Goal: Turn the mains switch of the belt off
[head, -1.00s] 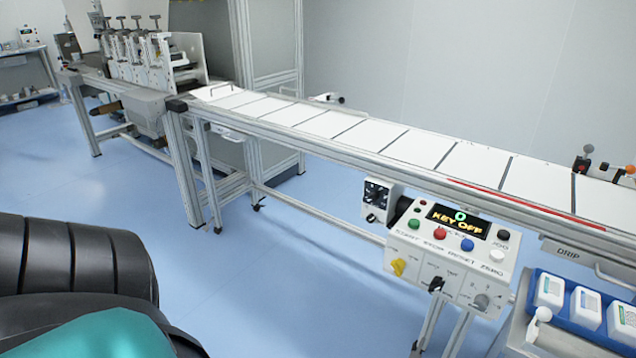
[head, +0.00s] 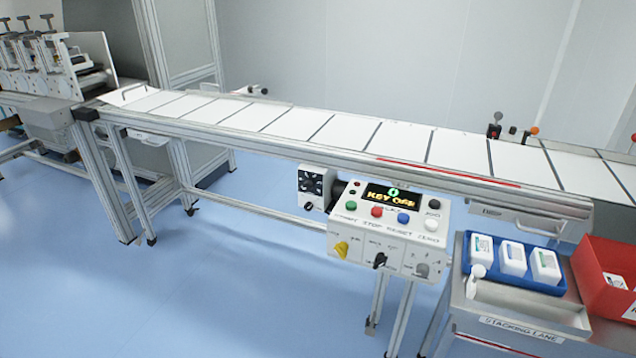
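The belt (head: 310,128) runs across the picture with white sheets and dark gaps on it. A white control box (head: 383,232) hangs below its front edge. Its display (head: 389,196) reads "KEY OFF" in yellow. Green, red, blue, black and white buttons sit around the display. On the lower panel are a yellow rotary knob (head: 342,249), a black key-like switch (head: 379,260) and a grey knob (head: 422,269). The small labels are too blurred to read, so I cannot tell which is the mains switch. Neither of my grippers is in view.
A small box with black dials (head: 313,187) sits left of the control box. The blue floor (head: 250,290) in front is clear.

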